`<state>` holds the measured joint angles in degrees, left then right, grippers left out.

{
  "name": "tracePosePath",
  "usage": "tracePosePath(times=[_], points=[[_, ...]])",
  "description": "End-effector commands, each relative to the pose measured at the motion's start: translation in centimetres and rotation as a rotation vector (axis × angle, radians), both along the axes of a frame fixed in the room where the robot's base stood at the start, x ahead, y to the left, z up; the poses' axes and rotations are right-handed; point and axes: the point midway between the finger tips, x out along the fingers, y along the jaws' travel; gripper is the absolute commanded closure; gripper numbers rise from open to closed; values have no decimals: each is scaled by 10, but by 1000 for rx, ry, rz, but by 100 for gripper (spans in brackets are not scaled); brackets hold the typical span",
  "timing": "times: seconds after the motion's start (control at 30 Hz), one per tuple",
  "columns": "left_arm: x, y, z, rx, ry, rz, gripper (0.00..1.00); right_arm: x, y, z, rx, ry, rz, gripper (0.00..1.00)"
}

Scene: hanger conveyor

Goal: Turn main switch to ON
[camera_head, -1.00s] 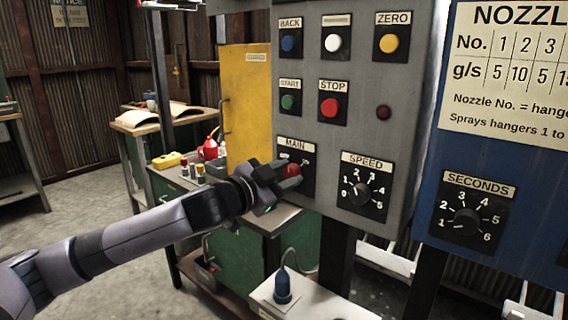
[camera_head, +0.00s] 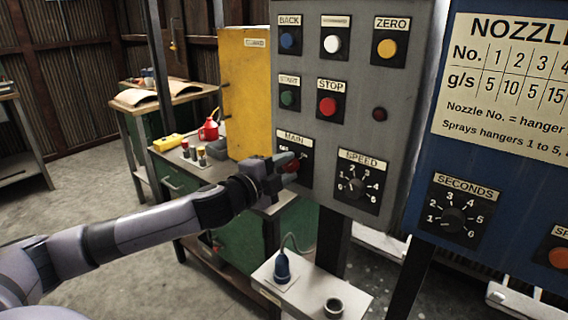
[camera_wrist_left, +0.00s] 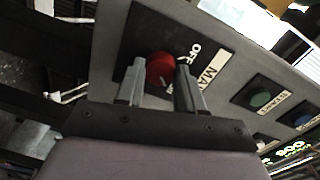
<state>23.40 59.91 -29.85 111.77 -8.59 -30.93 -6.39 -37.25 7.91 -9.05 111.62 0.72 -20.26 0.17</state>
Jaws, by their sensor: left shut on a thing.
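The main switch is a red knob (camera_head: 291,167) on a black plate (camera_head: 303,180) labelled MAIN, low on the left side of the grey control panel (camera_head: 352,95). In the left wrist view the red knob (camera_wrist_left: 160,70) sits between the two fingers, with OFF lettering beside it. My left gripper (camera_head: 286,163) is shut on the knob, and its fingers (camera_wrist_left: 158,82) reach along both sides of it. The gripper hides part of the plate, and I cannot read the knob's pointer. My right gripper is not in view.
The speed dial (camera_head: 354,187) is just right of the switch. Stop (camera_head: 328,106) and start (camera_head: 288,97) buttons are above. A yellow cabinet door (camera_head: 245,95) stands close behind my arm on the left. A white stand (camera_head: 312,290) with a blue plug is below.

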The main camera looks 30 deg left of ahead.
Motion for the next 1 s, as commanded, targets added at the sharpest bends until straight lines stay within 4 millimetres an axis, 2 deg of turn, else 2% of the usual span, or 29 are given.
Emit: tracePosePath(times=[0.6,0.63,0.7,1.0], points=[[0,0,0,45,-4,-1,93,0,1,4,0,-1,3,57],[0,0,0,45,-4,-1,60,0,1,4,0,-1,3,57],[0,0,0,44,-4,-1,37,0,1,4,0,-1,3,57],[0,0,0,43,-3,0,37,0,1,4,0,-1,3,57]])
